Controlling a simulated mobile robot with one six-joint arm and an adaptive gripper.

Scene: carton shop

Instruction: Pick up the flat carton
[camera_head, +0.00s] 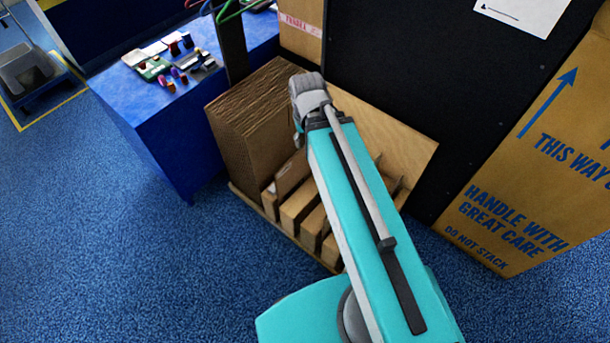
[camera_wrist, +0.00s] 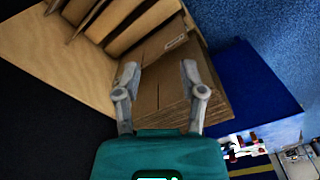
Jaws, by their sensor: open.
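Brown flat cartons (camera_head: 245,125) are stacked in a thick pile at the left end of a wooden rack, their layered edges facing me. In the wrist view the pile's broad brown face, the nearest flat carton (camera_wrist: 158,62), shows between and beyond my fingers, with a small pale mark near its far edge. My gripper (camera_wrist: 159,76) is open, its two grey fingers apart with nothing held between them. It is over the pile; I cannot tell whether the tips touch it. In the head view my arm hides the fingertips and part of the rack.
The wooden rack (camera_head: 420,152) has upright dividers and slots right of the pile. A blue table (camera_head: 150,115) with small coloured items stands at left. A black panel (camera_head: 400,75) rises behind. A large printed carton (camera_head: 530,160) stands at right. Blue carpet is clear at lower left.

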